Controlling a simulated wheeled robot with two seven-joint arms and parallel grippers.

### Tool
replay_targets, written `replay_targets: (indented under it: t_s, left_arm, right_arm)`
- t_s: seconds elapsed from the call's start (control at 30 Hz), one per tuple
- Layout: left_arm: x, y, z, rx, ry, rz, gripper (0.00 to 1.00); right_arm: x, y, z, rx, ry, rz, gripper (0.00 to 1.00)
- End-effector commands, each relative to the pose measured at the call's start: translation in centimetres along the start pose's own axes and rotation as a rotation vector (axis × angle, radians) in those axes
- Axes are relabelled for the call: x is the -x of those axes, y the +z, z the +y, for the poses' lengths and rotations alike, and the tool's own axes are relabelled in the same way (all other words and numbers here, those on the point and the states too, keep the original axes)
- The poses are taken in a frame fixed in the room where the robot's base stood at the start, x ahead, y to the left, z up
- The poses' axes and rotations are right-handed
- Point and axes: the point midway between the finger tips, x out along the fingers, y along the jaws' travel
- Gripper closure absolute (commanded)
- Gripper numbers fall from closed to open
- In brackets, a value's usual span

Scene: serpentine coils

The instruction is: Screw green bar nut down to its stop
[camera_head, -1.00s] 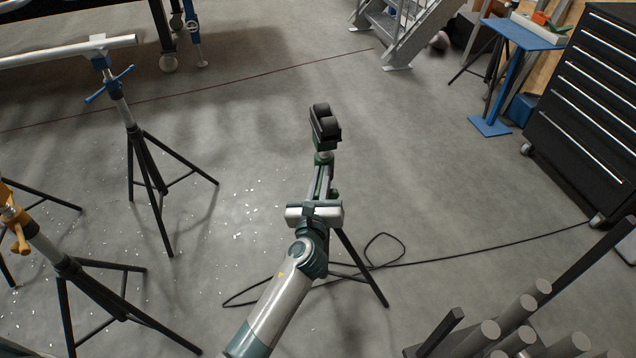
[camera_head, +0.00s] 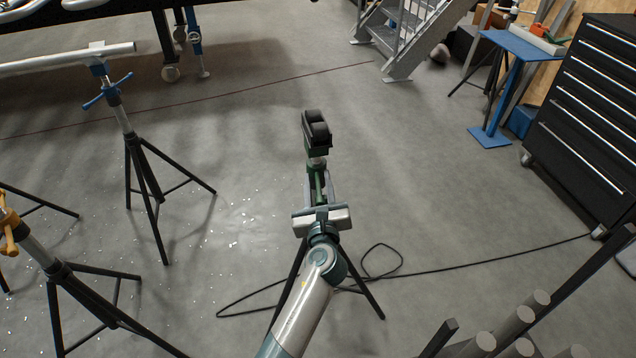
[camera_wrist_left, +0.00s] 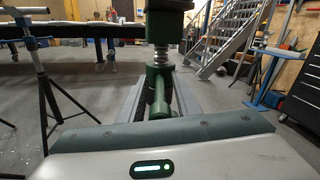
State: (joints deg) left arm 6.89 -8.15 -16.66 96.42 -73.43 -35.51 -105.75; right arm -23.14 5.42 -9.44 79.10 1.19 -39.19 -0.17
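A green stand with a black roller head (camera_head: 316,130) stands in the middle of the head view. Below the head, a bare silver screw (camera_head: 316,164) shows; its thread also appears in the left wrist view (camera_wrist_left: 161,56). The green bar nut (camera_wrist_left: 158,78) sits under this thread, with a green bar end (camera_wrist_left: 160,112) pointing toward the wrist camera. My left gripper (camera_head: 318,188) reaches the stand from the near side. Its two grey fingers lie apart, one on each side of the green part; I cannot tell whether they touch it. My right gripper is not in view.
A blue-topped tripod (camera_head: 140,165) and a yellow-topped tripod (camera_head: 60,270) stand at left. A black cable (camera_head: 470,263) lies on the floor. Round bars (camera_head: 500,335) are at bottom right, below a black drawer cabinet (camera_head: 585,120). The floor beyond the stand is clear.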

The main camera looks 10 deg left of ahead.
Motion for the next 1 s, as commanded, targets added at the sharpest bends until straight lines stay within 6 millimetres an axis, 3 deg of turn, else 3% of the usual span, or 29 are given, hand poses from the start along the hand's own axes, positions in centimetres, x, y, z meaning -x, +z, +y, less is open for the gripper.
replay_targets:
  t_s: [0.47,0.67,1.0]
  left_arm:
    - [0.9,0.0,-0.1,0.0,-0.002,0.001,0.7]
    - [3.3,0.0,0.0,-0.001,0.0,0.003,0.7]
    - [9.2,0.0,0.0,0.0,-0.001,0.003,0.7]
  right_arm:
    - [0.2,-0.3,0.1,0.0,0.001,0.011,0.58]
    - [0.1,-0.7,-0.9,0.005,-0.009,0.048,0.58]
    - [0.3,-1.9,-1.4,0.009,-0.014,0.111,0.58]
